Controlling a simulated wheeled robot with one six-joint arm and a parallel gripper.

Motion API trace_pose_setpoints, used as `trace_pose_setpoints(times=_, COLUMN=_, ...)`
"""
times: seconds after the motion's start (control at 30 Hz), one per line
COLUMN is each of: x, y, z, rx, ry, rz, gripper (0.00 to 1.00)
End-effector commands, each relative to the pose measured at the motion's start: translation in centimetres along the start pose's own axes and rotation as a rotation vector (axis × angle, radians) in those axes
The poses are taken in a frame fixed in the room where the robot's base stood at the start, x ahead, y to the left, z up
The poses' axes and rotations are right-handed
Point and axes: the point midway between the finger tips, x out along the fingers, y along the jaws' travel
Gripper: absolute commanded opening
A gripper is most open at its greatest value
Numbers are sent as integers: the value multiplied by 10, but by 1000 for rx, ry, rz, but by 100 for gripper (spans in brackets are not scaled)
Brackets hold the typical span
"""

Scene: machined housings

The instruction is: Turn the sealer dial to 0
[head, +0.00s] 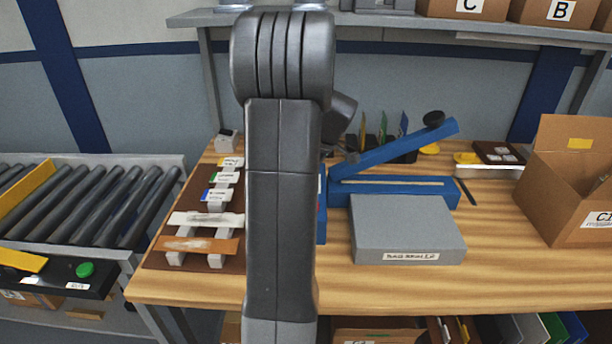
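The blue bag sealer (395,191) stands on the wooden bench, with its lever arm (400,147) raised towards the right and a black knob at the lever's end. No dial is visible; my arm covers the sealer's left part. My gripper (341,153) shows only as a small dark piece beside my arm, at the left end of the sealer. Whether its fingers are open or touch anything cannot be seen.
A grey box (408,228) with a label stands in front of the sealer. A brown rack (205,262) with labelled packets is on the left. An open carton (575,185) stands at right. A roller conveyor (85,205) is at far left; a shelf (400,20) runs above.

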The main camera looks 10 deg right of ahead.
Motion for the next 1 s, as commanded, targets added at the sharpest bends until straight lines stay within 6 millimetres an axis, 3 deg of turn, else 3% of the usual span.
trace_pose_setpoints(times=0.53, x=0, y=0, z=1, rx=-22, ry=-1, rz=-10, gripper=10)
trace_pose_setpoints(times=0.57, x=0, y=0, z=1, rx=-22, ry=-1, rz=-10, gripper=39)
trace_pose_setpoints(times=0.63, x=0, y=0, z=0, rx=-21, ry=-1, rz=-10, gripper=53)
trace_pose_setpoints(times=1.0, x=-4, y=0, z=0, rx=-21, ry=0, rz=-8, gripper=55)
